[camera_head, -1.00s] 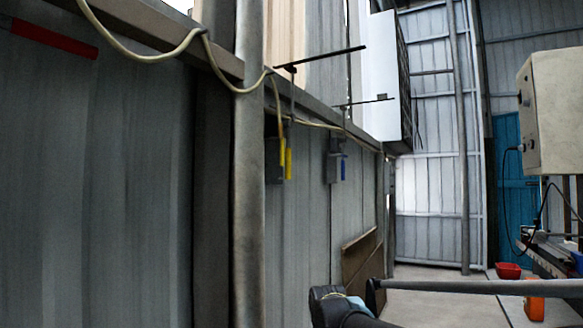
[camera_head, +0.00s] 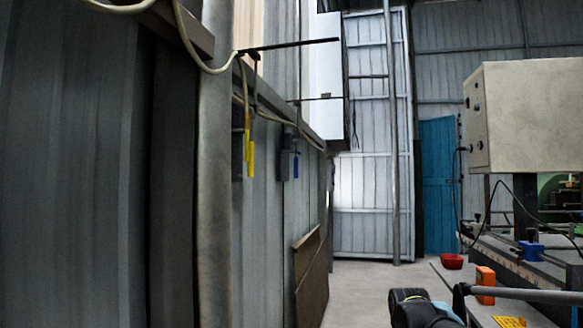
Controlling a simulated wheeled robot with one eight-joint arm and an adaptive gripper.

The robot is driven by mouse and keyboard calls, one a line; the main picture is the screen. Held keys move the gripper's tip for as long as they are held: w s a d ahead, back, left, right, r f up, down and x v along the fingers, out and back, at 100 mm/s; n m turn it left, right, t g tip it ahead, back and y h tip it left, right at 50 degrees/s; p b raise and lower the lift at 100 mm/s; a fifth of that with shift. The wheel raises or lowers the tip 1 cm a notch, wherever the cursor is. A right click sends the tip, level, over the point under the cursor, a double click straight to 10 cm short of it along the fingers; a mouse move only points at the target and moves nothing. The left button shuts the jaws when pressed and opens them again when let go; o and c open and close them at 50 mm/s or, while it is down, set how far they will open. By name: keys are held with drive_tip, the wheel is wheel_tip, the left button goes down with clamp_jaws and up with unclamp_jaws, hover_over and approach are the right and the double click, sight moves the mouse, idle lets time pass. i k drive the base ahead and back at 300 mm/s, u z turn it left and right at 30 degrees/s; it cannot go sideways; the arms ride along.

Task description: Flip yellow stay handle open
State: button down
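The yellow handle (camera_head: 250,150) hangs upright on a grey box (camera_head: 238,157) fixed to the corrugated wall, left of the middle of the view. It is some distance ahead of me, beyond a thick grey post. A similar grey box with a blue handle (camera_head: 295,166) is on the wall just to its right and farther off. Part of my arm shows at the bottom right, well apart from the yellow handle. My gripper's fingers cannot be made out in this view.
A grey post (camera_head: 213,180) stands close on the left. A brown panel (camera_head: 310,280) leans on the wall. A beige machine box (camera_head: 525,115) and a bench are on the right, with a red tray (camera_head: 451,261) and an orange item (camera_head: 485,285). The floor (camera_head: 360,285) between is clear.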

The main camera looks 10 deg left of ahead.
sight(250, 164)
drive_tip(key=z, duration=1.1)
drive_tip(key=k, duration=0.2)
drive_tip(key=u, duration=2)
